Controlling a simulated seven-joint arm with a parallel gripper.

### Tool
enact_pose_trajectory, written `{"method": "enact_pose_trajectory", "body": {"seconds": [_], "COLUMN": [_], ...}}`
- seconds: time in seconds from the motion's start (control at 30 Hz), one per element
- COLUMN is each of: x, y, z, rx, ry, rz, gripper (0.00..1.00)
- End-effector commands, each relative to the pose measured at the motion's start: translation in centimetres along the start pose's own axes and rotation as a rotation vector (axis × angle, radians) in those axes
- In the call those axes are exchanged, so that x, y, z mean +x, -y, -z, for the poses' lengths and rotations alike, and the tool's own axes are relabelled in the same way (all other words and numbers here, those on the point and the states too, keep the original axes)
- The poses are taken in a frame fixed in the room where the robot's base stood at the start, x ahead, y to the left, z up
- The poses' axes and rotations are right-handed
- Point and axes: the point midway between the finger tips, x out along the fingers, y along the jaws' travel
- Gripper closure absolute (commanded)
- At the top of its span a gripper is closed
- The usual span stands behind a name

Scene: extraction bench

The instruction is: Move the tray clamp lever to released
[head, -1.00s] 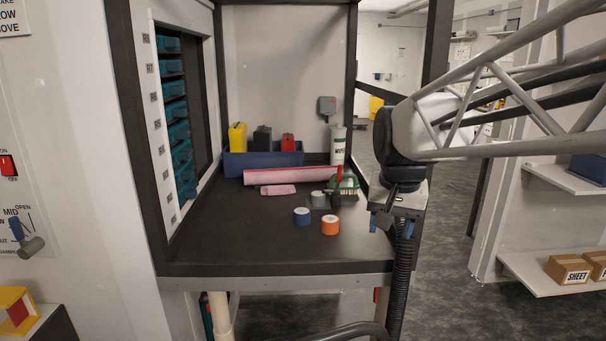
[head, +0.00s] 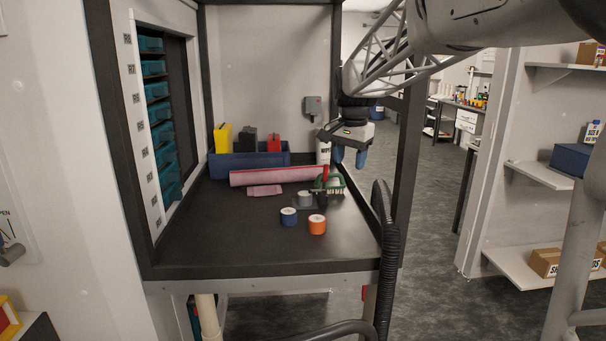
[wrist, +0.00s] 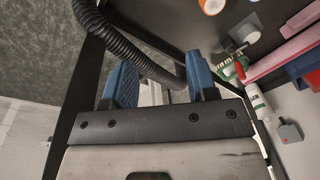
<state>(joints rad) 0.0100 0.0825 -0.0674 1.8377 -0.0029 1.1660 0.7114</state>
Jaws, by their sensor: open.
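A small upright red handle (head: 325,175), which looks like the tray clamp lever, stands at the right part of the black bench top, beside a green brush (head: 336,184). Its lower end and pivot are too small to make out. The red handle also shows in the wrist view (wrist: 239,68), right of the fingers. My gripper (head: 349,157) hangs above and to the right of the handle, blue fingers pointing down, near the bench's right side. In the wrist view, my gripper (wrist: 160,84) is open with nothing held between its fingers.
A blue tape roll (head: 289,217), an orange tape roll (head: 317,226) and a pink roll (head: 278,176) lie on the bench. A blue bin (head: 240,166) stands behind. A black hose (head: 384,260) and a dark frame post (head: 401,175) border the right side. The front bench top is clear.

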Motion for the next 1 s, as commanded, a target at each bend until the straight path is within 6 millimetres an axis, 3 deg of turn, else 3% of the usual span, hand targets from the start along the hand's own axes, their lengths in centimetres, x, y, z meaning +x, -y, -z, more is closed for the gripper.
{"method": "enact_pose_trajectory", "body": {"seconds": [0.57, 1.0], "x": [2.6, 6.2], "y": [8.6, 14.5], "z": [10.0, 16.9], "rx": [0.218, 0.383], "ry": [0.026, 0.041], "rz": [-0.024, -0.046], "gripper": [0.47, 0.47]}}
